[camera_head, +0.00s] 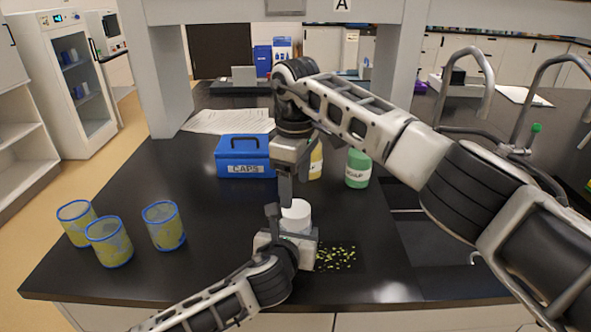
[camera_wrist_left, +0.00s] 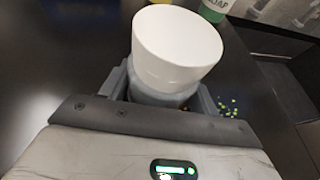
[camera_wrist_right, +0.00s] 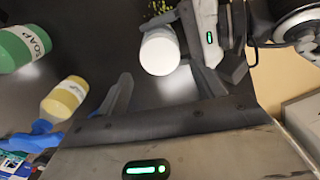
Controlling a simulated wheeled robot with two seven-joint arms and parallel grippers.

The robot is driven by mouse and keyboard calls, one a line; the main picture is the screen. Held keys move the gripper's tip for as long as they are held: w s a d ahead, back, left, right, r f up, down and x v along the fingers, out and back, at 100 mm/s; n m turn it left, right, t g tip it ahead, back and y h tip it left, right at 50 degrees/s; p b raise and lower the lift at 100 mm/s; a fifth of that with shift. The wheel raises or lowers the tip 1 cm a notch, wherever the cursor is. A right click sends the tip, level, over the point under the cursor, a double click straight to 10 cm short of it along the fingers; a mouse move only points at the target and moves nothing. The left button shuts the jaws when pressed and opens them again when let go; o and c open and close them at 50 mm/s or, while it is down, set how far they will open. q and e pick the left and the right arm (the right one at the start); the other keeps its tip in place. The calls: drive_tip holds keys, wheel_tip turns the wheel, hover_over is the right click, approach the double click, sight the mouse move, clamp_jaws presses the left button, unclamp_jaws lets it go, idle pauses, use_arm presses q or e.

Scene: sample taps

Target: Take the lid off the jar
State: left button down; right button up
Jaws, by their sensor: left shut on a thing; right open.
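The jar (camera_wrist_left: 155,97) has a greyish body and a wide white lid (camera_wrist_left: 177,45) on top. It stands upright on the black counter in the head view, with the lid (camera_head: 296,214) showing above my left gripper. My left gripper (camera_head: 287,232) is shut on the jar body below the lid, one finger on each side. My right gripper (camera_head: 287,190) is above and just behind the lid, pointing down, open and empty. In the right wrist view the lid (camera_wrist_right: 160,52) lies beyond my right fingers (camera_wrist_right: 165,90), not touching them.
A blue CAPS box (camera_head: 245,158), a yellow bottle (camera_head: 316,162) and a green soap bottle (camera_head: 358,168) stand behind. Several blue-rimmed cups (camera_head: 164,226) stand at the left. Green bits (camera_head: 336,258) lie right of the jar. A sink (camera_head: 432,235) is at the right.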

sight(296, 209)
drive_tip(key=shift+f, duration=2.7)
